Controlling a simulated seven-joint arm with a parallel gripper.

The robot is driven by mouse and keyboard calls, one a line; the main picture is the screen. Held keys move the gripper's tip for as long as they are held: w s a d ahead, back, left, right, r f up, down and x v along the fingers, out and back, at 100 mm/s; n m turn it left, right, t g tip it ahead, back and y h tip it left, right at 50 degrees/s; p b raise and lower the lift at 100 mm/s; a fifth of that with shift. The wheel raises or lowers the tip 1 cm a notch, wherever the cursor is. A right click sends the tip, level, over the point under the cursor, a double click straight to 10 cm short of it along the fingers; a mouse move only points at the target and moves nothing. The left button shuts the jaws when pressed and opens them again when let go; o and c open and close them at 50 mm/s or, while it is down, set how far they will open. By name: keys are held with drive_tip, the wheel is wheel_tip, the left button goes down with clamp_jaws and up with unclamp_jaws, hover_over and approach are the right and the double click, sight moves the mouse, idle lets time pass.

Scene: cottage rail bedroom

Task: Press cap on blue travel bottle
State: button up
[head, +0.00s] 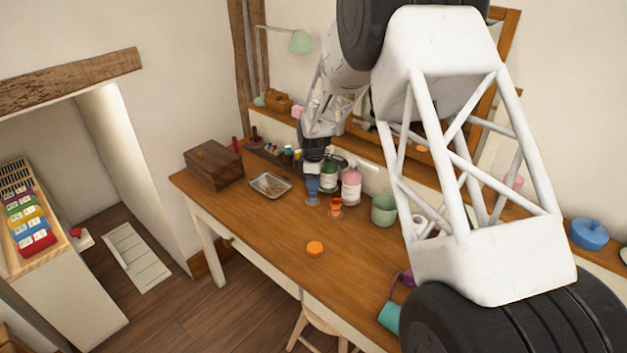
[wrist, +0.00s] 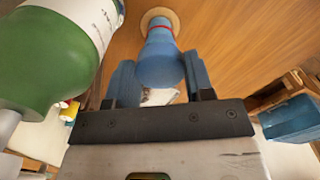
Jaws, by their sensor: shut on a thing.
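The blue travel bottle (wrist: 159,58) stands below my gripper in the wrist view, with a thin red band near its far end. A round tan disc lies around its foot. In the head view the blue bottle (head: 312,197) is small and partly hidden by my gripper (head: 312,180). My gripper (wrist: 160,72) is shut with its blue fingers on both sides of the bottle's rounded near end. I cannot tell a separate cap from the bottle there. An orange cap-like disc (head: 315,248) lies alone on the table.
On the wooden table (head: 265,225), an orange bottle (head: 335,204) stands close right of the blue one. A green bottle (head: 328,180) and pink bottle (head: 351,187) stand behind. A green mug (head: 384,210) is farther right; a metal tray (head: 270,185) is left. The table's front is mostly clear.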

drive_tip(key=shift+f, duration=0.25)
idle(0.3)
drive_tip(key=o, duration=1.4)
drive_tip(key=shift+c, duration=0.2)
drive_tip(key=shift+r, duration=0.2)
drive_tip(key=shift+w+d+r, duration=0.15)
drive_tip(key=shift+r, duration=2.65)
drive_tip(key=shift+c, duration=0.2)
